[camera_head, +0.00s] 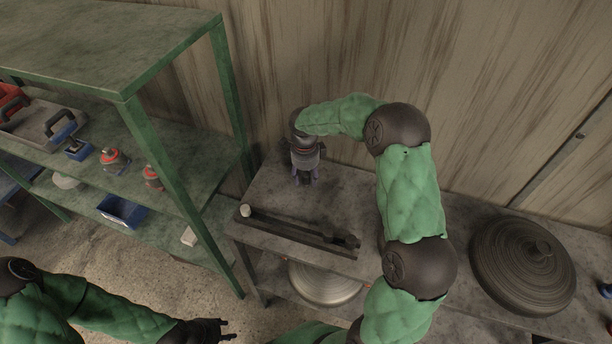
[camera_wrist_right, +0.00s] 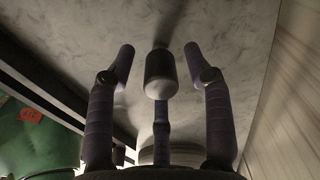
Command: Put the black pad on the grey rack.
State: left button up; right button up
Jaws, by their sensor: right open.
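My right gripper (camera_head: 305,179) points down over the back left of a grey bench top (camera_head: 345,205). A dark ridged round disc with a knob (camera_head: 523,262) lies at the right, apart from both grippers. I cannot tell whether it is the pad, nor which surface is the grey rack. My left gripper (camera_head: 229,330) is low at the bottom, away from the bench; its finger opening is unclear.
A long black rail (camera_head: 290,232) runs along the bench's front edge, with a pale knob (camera_head: 245,210) and dark parts. A metallic dish (camera_head: 325,285) sits below. A wooden wall (camera_head: 320,50) is close behind.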

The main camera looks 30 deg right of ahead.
aim_at(305, 174)
jog(key=shift+r, duration=0.2)
notch_tip(305, 174, up, 12)
jog(key=p, duration=0.2)
jog(key=shift+a, duration=0.15)
dwell(0.3)
